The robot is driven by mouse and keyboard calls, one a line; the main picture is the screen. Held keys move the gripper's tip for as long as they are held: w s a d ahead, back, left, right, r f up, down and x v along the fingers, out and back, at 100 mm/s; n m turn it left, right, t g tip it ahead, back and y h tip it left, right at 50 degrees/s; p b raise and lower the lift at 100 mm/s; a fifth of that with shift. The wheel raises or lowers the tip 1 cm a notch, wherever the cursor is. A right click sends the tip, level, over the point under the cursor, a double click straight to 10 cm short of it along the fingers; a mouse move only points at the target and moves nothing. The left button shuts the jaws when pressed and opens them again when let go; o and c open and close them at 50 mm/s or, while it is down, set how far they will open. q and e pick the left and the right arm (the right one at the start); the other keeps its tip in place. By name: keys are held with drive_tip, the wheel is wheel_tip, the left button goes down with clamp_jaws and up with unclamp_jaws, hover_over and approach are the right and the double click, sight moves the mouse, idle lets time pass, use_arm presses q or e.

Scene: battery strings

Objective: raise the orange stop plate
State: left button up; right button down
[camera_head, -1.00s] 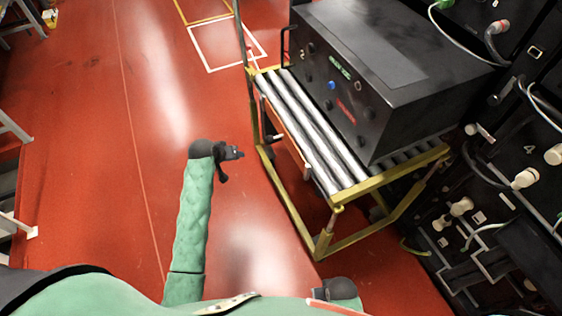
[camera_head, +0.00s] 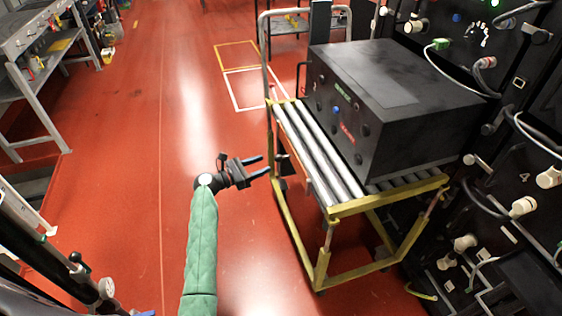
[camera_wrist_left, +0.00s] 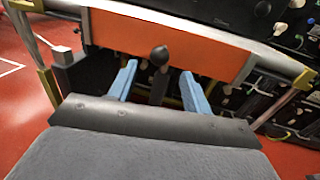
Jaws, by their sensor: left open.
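The orange stop plate (camera_wrist_left: 205,54) spans the wrist view below a roller. In the head view only a thin orange edge of the plate (camera_head: 317,182) shows along the cart's left side. A dark lever with a round knob (camera_wrist_left: 160,56) stands in front of the plate in the wrist view. My left gripper (camera_head: 261,167) is beside the cart's left side. Its blue fingers are open, one on each side of the lever in the wrist view (camera_wrist_left: 158,74); contact cannot be told. My right gripper is not in view.
The yellow-framed roller cart (camera_head: 352,207) carries a black battery box (camera_head: 362,130). Black racks with cables (camera_head: 490,190) stand close on the right. A grey bench (camera_head: 40,85) is at the upper left. The red floor left of the cart is clear.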

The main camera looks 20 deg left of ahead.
sight(279, 158)
use_arm(q)
drive_tip(key=shift+w+d+n, duration=0.65)
drive_tip(key=shift+w+d, duration=0.7)
drive_tip(key=shift+w, duration=0.05)
drive_tip(key=shift+w+d+n, duration=0.65)
drive_tip(key=shift+w+d, duration=0.7)
drive_tip(key=shift+w, duration=0.05)
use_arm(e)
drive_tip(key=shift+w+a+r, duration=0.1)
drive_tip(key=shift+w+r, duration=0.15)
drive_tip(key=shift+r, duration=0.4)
